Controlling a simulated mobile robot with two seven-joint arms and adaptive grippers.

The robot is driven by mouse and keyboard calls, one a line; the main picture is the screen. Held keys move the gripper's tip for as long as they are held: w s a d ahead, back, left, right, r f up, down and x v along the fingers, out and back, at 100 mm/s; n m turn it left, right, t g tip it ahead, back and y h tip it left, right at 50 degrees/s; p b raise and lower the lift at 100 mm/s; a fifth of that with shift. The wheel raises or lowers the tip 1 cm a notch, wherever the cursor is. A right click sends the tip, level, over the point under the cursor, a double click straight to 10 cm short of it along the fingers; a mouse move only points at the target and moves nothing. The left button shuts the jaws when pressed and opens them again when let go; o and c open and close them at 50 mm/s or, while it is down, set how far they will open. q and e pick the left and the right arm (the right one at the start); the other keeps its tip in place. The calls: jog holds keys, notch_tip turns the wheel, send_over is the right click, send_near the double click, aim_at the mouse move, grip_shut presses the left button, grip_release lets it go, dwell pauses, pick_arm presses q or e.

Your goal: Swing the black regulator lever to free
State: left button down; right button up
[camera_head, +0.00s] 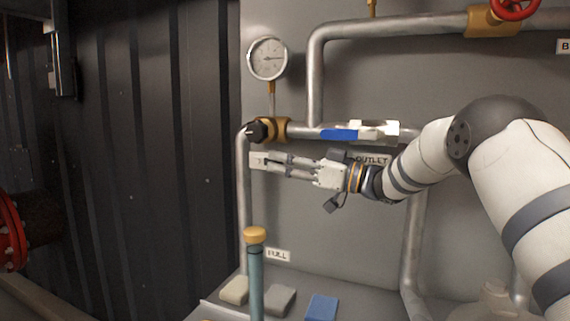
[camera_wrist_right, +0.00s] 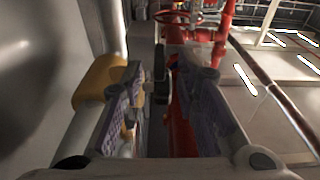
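The black regulator (camera_head: 257,131) sits at the left end of the horizontal outlet pipe, on a brass fitting (camera_head: 281,128), below the pressure gauge. Its exact lever angle is too small to tell in the head view. My right gripper (camera_head: 258,161) is just below it, fingers pointing left along the wall. In the right wrist view the fingers (camera_wrist_right: 160,105) stand apart with a gap. A dark upright piece (camera_wrist_right: 160,63), likely the lever, shows beyond the gap, and the brass fitting (camera_wrist_right: 100,80) is partly behind the left finger. My left gripper is not in view.
A blue-handled valve (camera_head: 340,134) is on the same pipe, right of the regulator. A round gauge (camera_head: 267,59) is above. A yellow-capped post (camera_head: 255,236) and several blocks are below. A dark ribbed wall (camera_head: 150,150) lies left, with free space before it.

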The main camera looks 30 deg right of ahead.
jog(key=shift+f, duration=0.1)
jog(key=v, duration=1.2)
